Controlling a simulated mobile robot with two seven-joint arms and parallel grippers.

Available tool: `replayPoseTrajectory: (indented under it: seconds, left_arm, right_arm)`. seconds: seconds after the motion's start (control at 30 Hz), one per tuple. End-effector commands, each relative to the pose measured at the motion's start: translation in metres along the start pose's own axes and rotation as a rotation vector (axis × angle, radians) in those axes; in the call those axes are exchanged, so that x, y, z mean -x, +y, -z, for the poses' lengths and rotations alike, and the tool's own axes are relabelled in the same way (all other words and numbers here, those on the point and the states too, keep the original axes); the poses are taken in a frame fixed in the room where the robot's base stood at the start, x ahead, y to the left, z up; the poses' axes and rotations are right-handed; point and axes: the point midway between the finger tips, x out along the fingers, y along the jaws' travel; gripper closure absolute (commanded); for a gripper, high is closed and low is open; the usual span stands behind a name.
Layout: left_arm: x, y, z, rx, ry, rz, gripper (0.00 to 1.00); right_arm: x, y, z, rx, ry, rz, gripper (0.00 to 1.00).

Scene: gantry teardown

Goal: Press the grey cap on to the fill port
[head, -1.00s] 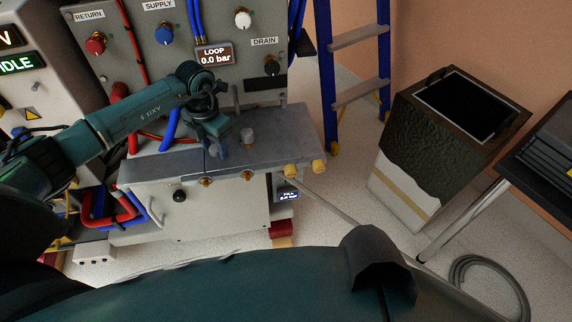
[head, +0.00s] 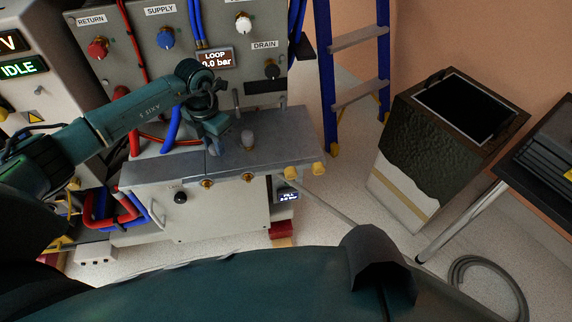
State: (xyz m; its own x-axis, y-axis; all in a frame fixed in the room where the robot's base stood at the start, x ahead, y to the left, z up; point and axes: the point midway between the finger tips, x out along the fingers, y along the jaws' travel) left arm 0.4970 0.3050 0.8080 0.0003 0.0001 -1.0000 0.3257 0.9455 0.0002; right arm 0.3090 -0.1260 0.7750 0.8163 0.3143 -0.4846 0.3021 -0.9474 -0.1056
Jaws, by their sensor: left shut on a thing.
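My left gripper (head: 214,148) reaches in over the grey metal shelf (head: 280,134), fingers pointing down near the shelf top. It is shut on a small piece, apparently the grey cap, which the fingers mostly hide. I cannot tell whether this cylinder is the fill port. My right gripper is not in view.
Behind the shelf stands a grey panel (head: 130,50) with knobs, hoses and a 0.0 bar display (head: 216,58). A blue ladder (head: 324,80), a dark-topped bin (head: 430,150) and a black table (head: 545,165) are to the right. Floor between shelf and bin is open.

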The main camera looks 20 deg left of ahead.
Motion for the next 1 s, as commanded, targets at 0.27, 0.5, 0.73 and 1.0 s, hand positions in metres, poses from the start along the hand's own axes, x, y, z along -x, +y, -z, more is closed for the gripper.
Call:
replayPoseTrajectory:
  seconds: [0.27, 0.5, 0.73, 1.0]
  left_arm:
    - [0.006, 0.000, 0.000, 0.000, 0.001, 0.000, 1.00]
    - [0.009, 0.000, 0.000, 0.000, 0.000, 0.000, 1.00]
    - [0.030, 0.000, 0.000, 0.000, 0.001, 0.000, 1.00]
    - [0.055, 0.000, 0.000, 0.000, 0.000, 0.000, 1.00]
  right_arm:
    - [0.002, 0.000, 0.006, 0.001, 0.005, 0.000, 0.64]
    - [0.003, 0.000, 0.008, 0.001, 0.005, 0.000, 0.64]
    - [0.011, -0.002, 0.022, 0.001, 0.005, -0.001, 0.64]
    - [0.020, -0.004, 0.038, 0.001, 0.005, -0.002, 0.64]
